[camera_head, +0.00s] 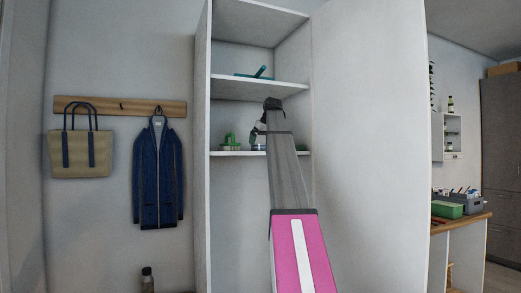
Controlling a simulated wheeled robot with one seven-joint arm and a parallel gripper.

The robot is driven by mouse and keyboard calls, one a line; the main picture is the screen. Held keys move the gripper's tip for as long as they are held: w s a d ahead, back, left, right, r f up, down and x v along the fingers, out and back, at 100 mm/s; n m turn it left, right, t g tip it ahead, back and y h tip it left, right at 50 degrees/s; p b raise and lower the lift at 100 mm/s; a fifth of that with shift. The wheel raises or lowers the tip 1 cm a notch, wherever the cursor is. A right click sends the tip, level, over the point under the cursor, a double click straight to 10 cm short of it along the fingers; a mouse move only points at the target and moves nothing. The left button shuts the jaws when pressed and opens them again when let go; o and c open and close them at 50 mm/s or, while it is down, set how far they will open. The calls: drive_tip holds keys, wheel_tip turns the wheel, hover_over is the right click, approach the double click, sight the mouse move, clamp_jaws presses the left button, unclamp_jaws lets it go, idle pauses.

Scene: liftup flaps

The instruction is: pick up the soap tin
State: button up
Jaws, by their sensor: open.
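My arm reaches up into a tall white cupboard, with my gripper (260,129) at the front of the lower visible shelf. The gripper is small and partly hidden by my own arm; it is open. A small pale, roundish item (258,147) sits on that shelf just below the gripper, partly behind my arm. It may be the soap tin, but it is too small to be sure. I cannot tell whether the gripper touches it. A green item (231,142) stands on the same shelf to the left.
A teal item (256,73) lies on the shelf above (232,88). The cupboard's left side panel (203,180) and the big white panel (369,150) on the right flank the arm. A bag (79,155) and a blue jacket (158,180) hang at left.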

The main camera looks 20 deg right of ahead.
drive_tip(key=shift+x, duration=1.1)
drive_tip(key=c, duration=0.8)
drive_tip(key=shift+o, duration=0.2)
drive_tip(key=shift+r, duration=0.1)
